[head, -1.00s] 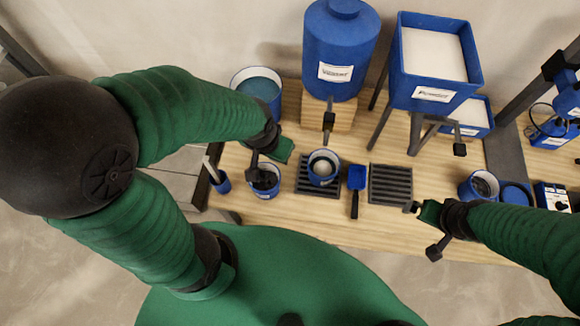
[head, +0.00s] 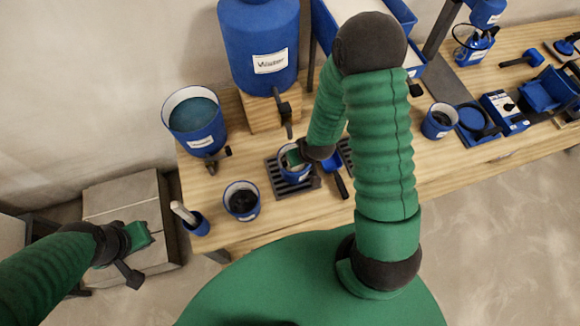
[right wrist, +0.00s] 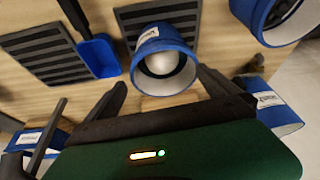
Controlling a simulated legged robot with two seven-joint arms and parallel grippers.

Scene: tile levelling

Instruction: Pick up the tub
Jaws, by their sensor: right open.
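Several blue tubs with white labels stand on the wooden bench, and I cannot tell which one the task means. One small tub (head: 296,176) stands on a dark slatted grate, with a pale round content that shows in the right wrist view (right wrist: 165,62). My right gripper (right wrist: 161,82) is open, its fingers to either side of this tub's near rim; it does not look closed on it. In the head view the right gripper (head: 292,157) partly hides the tub. A tub with dark content (head: 241,201) stands to its left. My left gripper (head: 133,250) is off the bench's left end; its jaws are unclear.
A larger bucket of bluish liquid (head: 194,122) and a water tank (head: 258,45) with a tap stand behind. A blue scoop (right wrist: 98,56) and a second grate (right wrist: 48,52) lie beside the tub. A small holder (head: 198,224) stands at the bench's left edge.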

